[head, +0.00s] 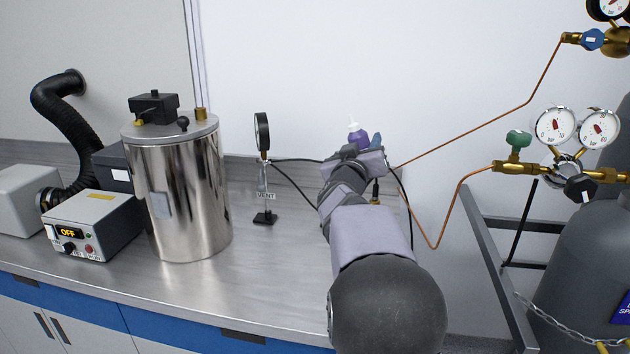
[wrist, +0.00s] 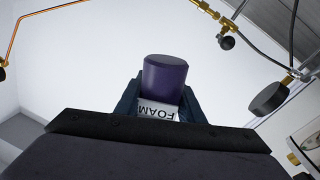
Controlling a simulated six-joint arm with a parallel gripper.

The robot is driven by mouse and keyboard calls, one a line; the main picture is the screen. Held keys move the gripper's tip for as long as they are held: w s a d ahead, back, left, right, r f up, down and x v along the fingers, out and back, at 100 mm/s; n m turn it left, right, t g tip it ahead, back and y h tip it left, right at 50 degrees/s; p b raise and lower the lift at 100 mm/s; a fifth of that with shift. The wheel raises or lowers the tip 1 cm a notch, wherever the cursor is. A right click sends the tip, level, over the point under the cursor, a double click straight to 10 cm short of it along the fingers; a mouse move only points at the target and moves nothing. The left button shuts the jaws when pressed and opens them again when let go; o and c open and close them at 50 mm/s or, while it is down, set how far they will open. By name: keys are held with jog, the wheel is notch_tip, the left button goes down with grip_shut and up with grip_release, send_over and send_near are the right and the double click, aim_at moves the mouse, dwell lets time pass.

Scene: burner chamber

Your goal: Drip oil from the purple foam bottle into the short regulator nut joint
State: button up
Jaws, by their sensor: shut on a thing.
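My gripper (head: 366,145) is shut on the purple foam bottle (head: 357,134), held above the bench with its white tip pointing up. In the wrist view the bottle (wrist: 165,75) sits between the fingers (wrist: 158,104), and part of a white FOAM label shows. At the right, a lower regulator with two dials has a brass nut joint (head: 500,167) where a copper tube enters. A higher regulator at the top right also has a brass joint (head: 572,38) on a copper tube. The bottle is apart from both. I cannot tell which is the short one.
A steel vessel (head: 178,200) and a control box reading OFF (head: 92,224) stand at the left of the bench. A gauge on a stand (head: 263,165) is left of my gripper. Copper tubes cross right of it. A dark frame (head: 497,275) and grey cylinder (head: 585,270) stand at the right.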

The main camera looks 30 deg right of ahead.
jog(key=s+d+r+m+g+h+b, duration=0.1)
jog(key=s+d+r+m+g, duration=0.15)
jog(key=s+d+r, duration=0.6)
jog(key=s+d+r+m+g+h+b, duration=0.15)
jog(key=s+r+g, duration=0.35)
jog(key=s, duration=0.9)
jog(key=s+d+r+m+g+h+b, duration=0.1)
jog(key=s+d+r+m+g+h, duration=0.15)
jog(key=s+d+r, duration=0.65)
jog(key=s+d+m+g+p, duration=0.1)
jog(key=s+d+g+p, duration=0.1)
jog(key=s+g+p, duration=0.5)
jog(key=s+d+f+m+g+y+p, duration=0.2)
jog(key=s+d+f+p, duration=0.3)
jog(key=p, duration=1.3)
jog(key=shift+s+d+f, duration=0.2)
jog(key=shift+s+f, duration=0.45)
jog(key=shift+s, duration=0.5)
jog(key=shift+g, duration=0.3)
jog(key=shift+a+p, duration=0.1)
jog(key=shift+p, duration=0.25)
